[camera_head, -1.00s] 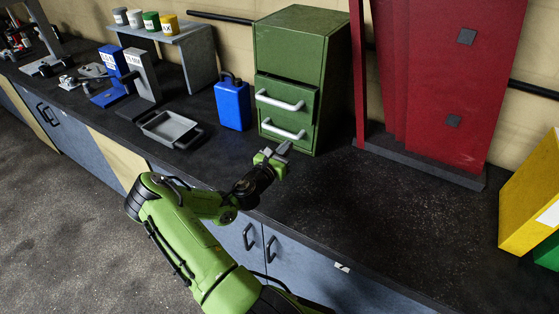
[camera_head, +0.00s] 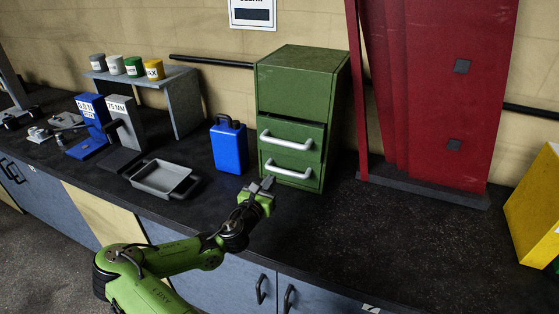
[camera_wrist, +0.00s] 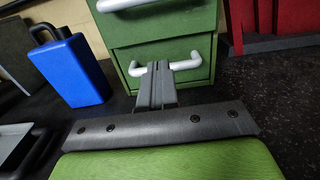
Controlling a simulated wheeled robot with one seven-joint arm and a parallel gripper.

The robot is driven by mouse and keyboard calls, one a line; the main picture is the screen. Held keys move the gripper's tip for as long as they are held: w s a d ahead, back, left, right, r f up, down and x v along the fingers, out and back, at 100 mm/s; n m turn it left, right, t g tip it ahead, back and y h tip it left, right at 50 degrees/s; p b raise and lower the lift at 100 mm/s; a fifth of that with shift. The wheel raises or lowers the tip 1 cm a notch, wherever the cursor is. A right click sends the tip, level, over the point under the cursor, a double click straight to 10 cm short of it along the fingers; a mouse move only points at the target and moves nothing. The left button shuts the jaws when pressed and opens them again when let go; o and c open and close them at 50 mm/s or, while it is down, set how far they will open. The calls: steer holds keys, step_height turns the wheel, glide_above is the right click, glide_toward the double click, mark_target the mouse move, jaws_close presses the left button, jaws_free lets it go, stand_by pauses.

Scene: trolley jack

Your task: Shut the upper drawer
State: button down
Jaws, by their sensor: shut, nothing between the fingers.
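The green drawer cabinet (camera_head: 302,85) stands on the dark counter against the wall. Its upper drawer (camera_head: 308,132) has a white bar handle (camera_head: 286,142) and its front stands out slightly from the cabinet body. The lower drawer has a similar white handle (camera_head: 288,172). My gripper (camera_head: 264,184) is shut and empty, in front of the cabinet and low, around the height of the lower handle. In the wrist view the closed fingers (camera_wrist: 156,82) overlap the lower handle (camera_wrist: 196,63); I cannot tell whether they touch it. The upper handle (camera_wrist: 120,5) is cut off at the top there.
A blue canister (camera_head: 228,147) stands left of the cabinet. A grey tray (camera_head: 160,178) lies further left, near a grey shelf (camera_head: 185,100) with several cans. A red panel structure (camera_head: 440,80) stands to the right. The counter front right of my gripper is clear.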

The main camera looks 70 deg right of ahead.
mark_target(290, 154)
steer(key=d, duration=0.4)
steer(key=s+d+p, duration=0.1)
steer(key=d, duration=0.8)
steer(key=shift+s+d+p, duration=0.1)
steer(key=shift+s+p, duration=0.15)
steer(key=shift+p, duration=0.05)
steer(key=shift+r, duration=0.1)
